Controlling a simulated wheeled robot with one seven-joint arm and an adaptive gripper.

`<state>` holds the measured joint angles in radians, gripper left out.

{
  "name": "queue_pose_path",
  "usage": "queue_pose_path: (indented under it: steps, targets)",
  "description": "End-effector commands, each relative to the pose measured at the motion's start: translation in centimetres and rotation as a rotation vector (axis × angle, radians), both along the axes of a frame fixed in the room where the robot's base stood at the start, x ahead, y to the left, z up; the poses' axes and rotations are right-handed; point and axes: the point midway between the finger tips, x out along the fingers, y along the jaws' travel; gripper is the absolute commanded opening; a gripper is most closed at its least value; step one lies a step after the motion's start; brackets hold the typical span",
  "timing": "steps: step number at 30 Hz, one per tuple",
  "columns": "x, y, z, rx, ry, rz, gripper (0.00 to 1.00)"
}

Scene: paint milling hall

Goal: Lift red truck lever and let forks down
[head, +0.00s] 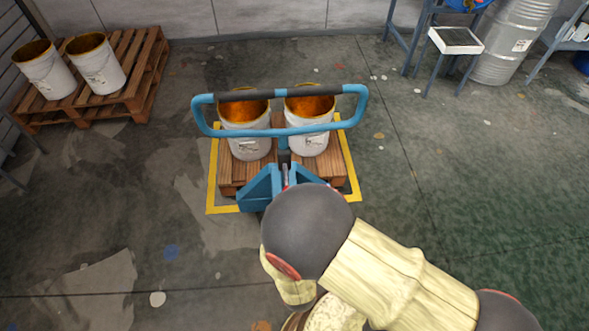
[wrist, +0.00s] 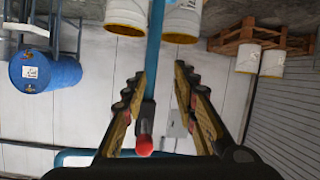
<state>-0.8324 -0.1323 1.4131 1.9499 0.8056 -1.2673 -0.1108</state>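The blue pallet truck (head: 260,188) stands at a wooden pallet (head: 334,166), its blue loop handle (head: 205,118) raised in front of two white buckets. Its forks are hidden. In the wrist view, which looks upside down, the truck's lever ends in a red knob (wrist: 144,146), with a dark stem beside the blue shaft (wrist: 156,50). My gripper (wrist: 160,82) is open. The knob shows between its fingers, closer to the left one; I cannot tell whether they touch. In the head view my arm hides the gripper and most of the lever.
The pallet carries two open buckets (head: 246,146) with orange insides and sits inside a yellow floor marking (head: 212,175). Another pallet (head: 148,70) with two buckets stands at the back left. A blue stand (head: 393,40) and a metal drum (head: 500,60) are at the back right. Floor on both sides is clear.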

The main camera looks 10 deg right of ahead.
Motion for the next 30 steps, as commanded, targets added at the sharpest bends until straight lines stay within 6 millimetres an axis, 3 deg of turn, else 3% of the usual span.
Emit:
queue_pose_path:
  steps: [3,6,9,17,30]
  targets:
    - [1.8,-0.4,5.0,-0.002,-0.196,-0.03,0.29]
    - [2.1,-0.7,7.7,-0.013,-0.295,-0.041,0.29]
    - [2.2,-0.7,9.1,-0.019,-0.346,-0.039,0.29]
    - [3.6,-0.7,9.6,-0.021,-0.367,-0.041,0.29]
    - [9.1,-0.9,9.6,-0.021,-0.366,-0.039,0.29]
